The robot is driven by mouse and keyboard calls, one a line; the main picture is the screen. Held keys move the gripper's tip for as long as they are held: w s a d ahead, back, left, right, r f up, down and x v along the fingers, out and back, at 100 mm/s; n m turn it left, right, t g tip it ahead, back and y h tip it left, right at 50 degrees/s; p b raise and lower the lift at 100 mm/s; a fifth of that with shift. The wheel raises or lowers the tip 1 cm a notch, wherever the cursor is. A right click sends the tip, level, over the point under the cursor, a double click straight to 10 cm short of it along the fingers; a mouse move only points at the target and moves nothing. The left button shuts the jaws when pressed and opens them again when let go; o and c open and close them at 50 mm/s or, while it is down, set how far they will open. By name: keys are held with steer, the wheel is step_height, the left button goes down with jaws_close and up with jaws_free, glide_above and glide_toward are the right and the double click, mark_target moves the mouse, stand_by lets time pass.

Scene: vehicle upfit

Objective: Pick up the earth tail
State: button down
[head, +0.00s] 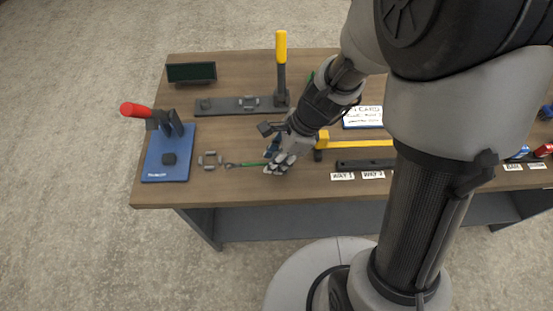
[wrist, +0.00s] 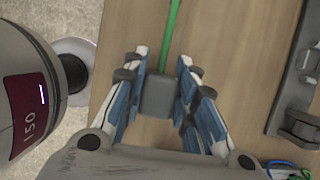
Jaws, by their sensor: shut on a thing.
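The earth tail is a thin green lead (head: 252,164) with a small grey end at its left, near the front edge of the workbench in the head view. In the wrist view the green lead (wrist: 173,35) runs up from a grey block (wrist: 158,97) between my fingers. My gripper (head: 279,165) is shut on this block, with blue-lined fingers (wrist: 160,88) on both sides of it. I cannot tell whether the lead touches the bench top or is just above it.
On the wooden bench (head: 230,188), a blue board (head: 155,174) with a red-handled tool stands left, beside a small grey bracket (head: 209,160). Behind are a grey rail (head: 222,105) with a yellow-handled lever (head: 281,50) and a dark display (head: 191,72). A yellow bar (head: 360,143) lies right of my gripper.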

step_height(320, 180, up, 20)
steer(key=p, duration=0.9)
